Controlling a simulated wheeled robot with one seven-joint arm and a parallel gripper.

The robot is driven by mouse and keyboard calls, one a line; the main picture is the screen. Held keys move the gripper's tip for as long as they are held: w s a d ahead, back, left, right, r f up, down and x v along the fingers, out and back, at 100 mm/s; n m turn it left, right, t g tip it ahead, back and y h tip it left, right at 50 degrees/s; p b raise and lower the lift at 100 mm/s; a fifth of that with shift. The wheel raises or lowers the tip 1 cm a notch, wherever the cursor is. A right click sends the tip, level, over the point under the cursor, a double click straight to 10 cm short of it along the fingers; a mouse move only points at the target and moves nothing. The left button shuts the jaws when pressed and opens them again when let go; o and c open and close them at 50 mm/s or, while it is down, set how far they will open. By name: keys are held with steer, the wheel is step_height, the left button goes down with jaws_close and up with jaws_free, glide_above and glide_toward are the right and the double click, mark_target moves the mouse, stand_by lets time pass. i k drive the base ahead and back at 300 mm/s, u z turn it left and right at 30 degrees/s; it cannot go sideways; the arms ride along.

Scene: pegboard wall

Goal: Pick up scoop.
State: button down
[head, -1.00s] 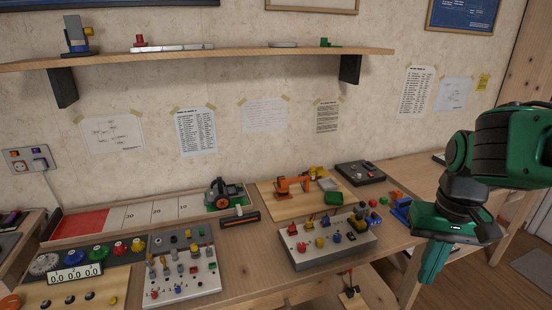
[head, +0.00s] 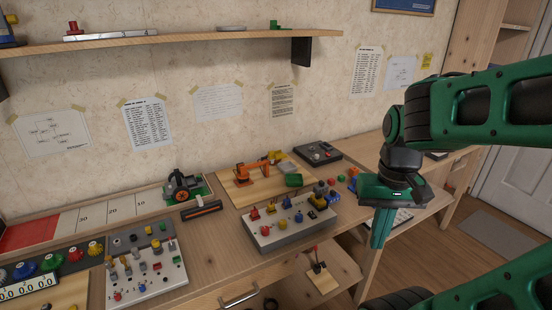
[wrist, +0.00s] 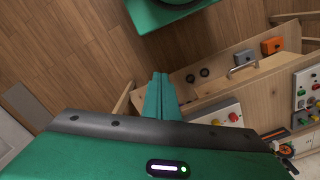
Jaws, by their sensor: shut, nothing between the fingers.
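My gripper (head: 378,240) hangs fingers down at the right of the head view, in front of the workbench's right part. Its green fingers are shut together with nothing between them; they also show in the wrist view (wrist: 158,85). I cannot single out a scoop for sure. An orange toy arm (head: 250,172) stands on a wooden board on the bench, with a small green tray (head: 293,180) beside it. Both are left of my gripper and apart from it.
A grey control box (head: 285,232) with coloured knobs sits at the bench's front edge. A black panel (head: 318,152) lies behind it. Left are a green toy vehicle (head: 183,187) and a white switch panel (head: 145,275). A shelf (head: 170,45) runs above. Floor (head: 480,240) is open at right.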

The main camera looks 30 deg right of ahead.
mark_target(277, 154)
steer(key=z, duration=0.55)
steer(key=k, duration=1.25)
steer(key=u, duration=0.25)
steer(key=i, duration=1.65)
steer(key=z, duration=0.25)
